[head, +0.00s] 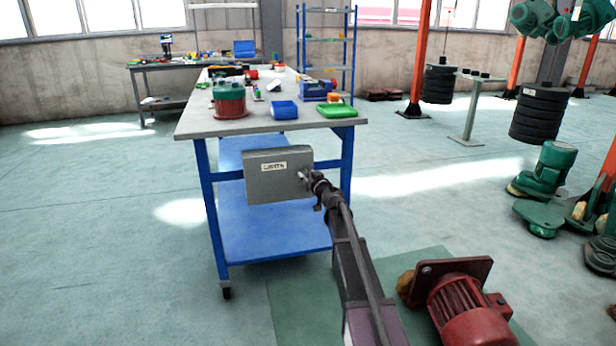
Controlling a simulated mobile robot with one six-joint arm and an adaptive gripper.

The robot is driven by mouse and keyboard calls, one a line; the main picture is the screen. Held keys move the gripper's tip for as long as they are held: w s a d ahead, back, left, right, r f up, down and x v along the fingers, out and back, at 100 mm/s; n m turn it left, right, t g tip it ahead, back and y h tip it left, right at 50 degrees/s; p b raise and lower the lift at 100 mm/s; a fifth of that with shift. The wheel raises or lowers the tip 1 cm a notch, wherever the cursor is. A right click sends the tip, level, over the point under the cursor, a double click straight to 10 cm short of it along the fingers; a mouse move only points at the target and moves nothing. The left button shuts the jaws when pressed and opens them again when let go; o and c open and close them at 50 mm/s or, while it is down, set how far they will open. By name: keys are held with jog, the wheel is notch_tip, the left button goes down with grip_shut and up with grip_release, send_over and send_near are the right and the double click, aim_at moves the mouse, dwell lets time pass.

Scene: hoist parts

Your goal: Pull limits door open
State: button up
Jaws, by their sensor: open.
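The limits box (268,190) is a grey box with a small white label reading "LIMITS" on its front door. It shows in the head view in front of the near end of the workbench. Its door looks shut. My gripper (309,178) is open at the right edge of the box, close to the door's edge. The fingers are small and dark here, and I cannot tell whether they touch the door or a handle. My arm comes up from the lower right.
The workbench (205,128) has blue legs and holds a green-and-red part (229,100), a blue bin (284,110) and a green tray (336,110). A red motor (470,312) lies on the floor at the lower right. Green hoist parts (548,170) stand at right. Floor at left is clear.

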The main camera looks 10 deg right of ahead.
grip_shut()
jog(key=shift+s, duration=0.15)
